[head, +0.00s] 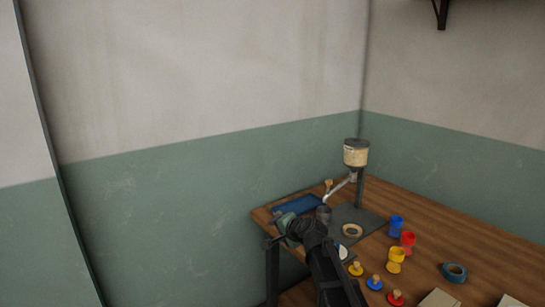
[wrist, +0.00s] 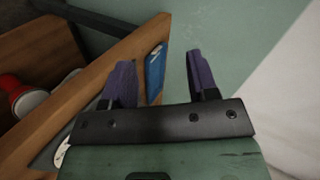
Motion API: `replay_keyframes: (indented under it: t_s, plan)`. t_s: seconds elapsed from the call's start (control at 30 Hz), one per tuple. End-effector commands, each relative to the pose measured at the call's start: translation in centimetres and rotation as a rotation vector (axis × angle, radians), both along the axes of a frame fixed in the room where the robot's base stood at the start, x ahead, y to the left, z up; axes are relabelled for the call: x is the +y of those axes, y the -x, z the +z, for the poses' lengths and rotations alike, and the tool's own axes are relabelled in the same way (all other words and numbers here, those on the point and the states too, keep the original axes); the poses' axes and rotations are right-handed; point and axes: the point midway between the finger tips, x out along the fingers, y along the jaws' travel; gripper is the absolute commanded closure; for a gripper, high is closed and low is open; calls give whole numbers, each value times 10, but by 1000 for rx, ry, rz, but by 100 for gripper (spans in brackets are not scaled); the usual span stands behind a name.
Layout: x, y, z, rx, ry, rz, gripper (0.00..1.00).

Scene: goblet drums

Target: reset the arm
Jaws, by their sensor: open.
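My gripper (wrist: 158,62) is open, with its two purple fingers apart and nothing held between them. In the head view my arm reaches up from the bottom edge to the left end of the wooden table (head: 425,210). Its green hand is beside the blue tray (head: 298,204). The fingertips are too small to make out in the head view.
A hopper (head: 356,153) on a stand rises behind my arm. Blue (head: 396,226), red (head: 407,242) and yellow (head: 396,259) goblet shapes stand on the table. Knobbed discs, a tan ring (head: 352,230) and a teal ring (head: 455,272) lie nearby. A green-and-white wall is close behind.

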Motion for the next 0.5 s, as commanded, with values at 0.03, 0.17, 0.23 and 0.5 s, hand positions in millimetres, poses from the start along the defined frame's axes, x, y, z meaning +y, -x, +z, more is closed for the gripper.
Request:
replay_keyframes:
  t_s: [0.03,0.17,0.23,0.5]
  plan:
    - [-8,53,-6,60,180,138,46]
    - [-52,171,-34,282,595,488,46]
    - [-81,228,-34,413,742,617,46]
    - [-136,319,-2,619,901,662,46]
